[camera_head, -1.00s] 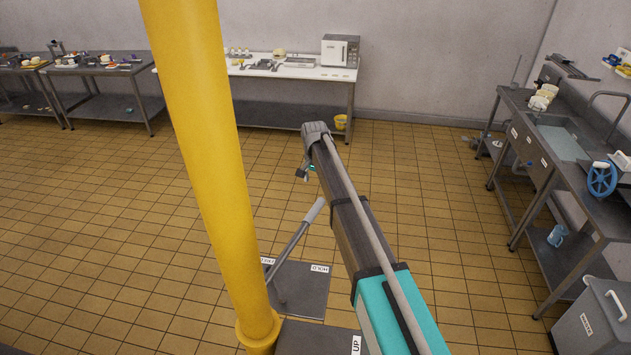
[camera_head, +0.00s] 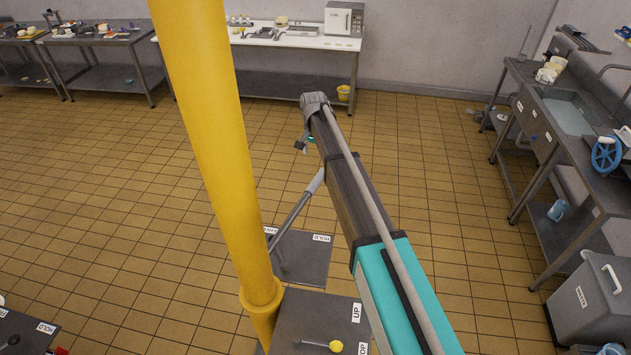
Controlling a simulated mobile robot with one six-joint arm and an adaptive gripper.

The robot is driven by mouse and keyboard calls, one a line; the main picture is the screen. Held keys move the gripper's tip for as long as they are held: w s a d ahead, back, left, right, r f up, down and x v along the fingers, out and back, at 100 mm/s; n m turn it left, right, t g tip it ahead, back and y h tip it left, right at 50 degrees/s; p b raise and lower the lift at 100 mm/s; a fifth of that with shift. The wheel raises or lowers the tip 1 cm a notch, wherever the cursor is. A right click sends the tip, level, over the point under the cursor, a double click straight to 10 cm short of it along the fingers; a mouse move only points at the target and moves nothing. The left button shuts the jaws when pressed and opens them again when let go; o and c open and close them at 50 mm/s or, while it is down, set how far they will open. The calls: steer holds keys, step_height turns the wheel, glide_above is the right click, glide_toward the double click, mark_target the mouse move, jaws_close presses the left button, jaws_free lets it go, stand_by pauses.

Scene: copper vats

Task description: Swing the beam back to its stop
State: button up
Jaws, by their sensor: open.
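A thick yellow bar (camera_head: 215,130) runs from the top edge down to a collar near the floor, left of my arm. I cannot tell whether it is the beam or a post; its upper end is out of view and no stop can be made out. My gripper (camera_head: 302,146) is small and partly hidden at the far end of my dark and teal arm. It looks empty, to the right of the yellow bar and apart from it in the picture.
A grey lever (camera_head: 291,220) leans up from a labelled floor plate (camera_head: 308,256). A yellow-knobbed lever (camera_head: 335,346) lies on a nearer plate marked UP. Benches line the back wall. A sink counter (camera_head: 590,160) and grey bin (camera_head: 590,308) stand right. Open tiled floor lies left.

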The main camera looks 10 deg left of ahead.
mark_target(315, 180)
steer(key=shift+f, duration=0.2)
stand_by(0.3)
step_height(315, 180, down, 14)
steer(key=b, duration=1.3)
steer(key=shift+d+r+b, duration=0.15)
steer(key=shift+r+b, duration=0.1)
steer(key=shift+b, duration=0.15)
steer(key=shift+c, duration=0.2)
jaws_close()
